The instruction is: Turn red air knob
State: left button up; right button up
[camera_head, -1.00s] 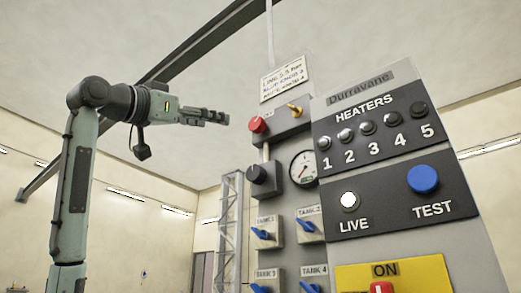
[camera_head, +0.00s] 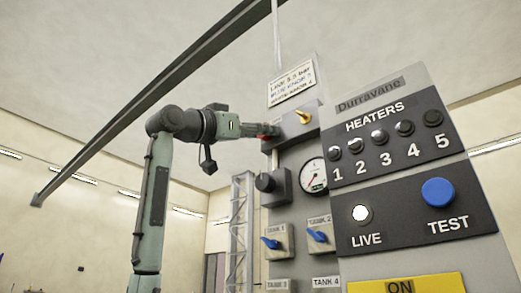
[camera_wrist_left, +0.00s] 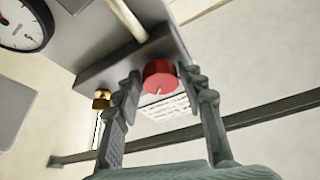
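The red air knob (camera_wrist_left: 161,77) is a round red cap with a pale pointer mark, on the grey panel box in the left wrist view. My left gripper (camera_wrist_left: 162,82) has its two fingers spread on either side of it. A small gap shows between the knob and the left finger; contact on the right side is unclear. In the head view my left gripper (camera_head: 258,130) reaches the upper left of the panel and mostly hides the knob, leaving a little red (camera_head: 266,132) visible. My right gripper is out of view.
A brass valve (camera_head: 303,117) sits right of the red knob, under a sign (camera_head: 292,84). Below are a black knob (camera_head: 265,183), a pressure gauge (camera_head: 313,176) and blue tank valves (camera_head: 271,243). The heater panel (camera_head: 400,150) stands nearer on the right.

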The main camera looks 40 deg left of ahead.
pick_arm(q)
jog(key=c, duration=0.7)
jog(key=shift+o, duration=0.2)
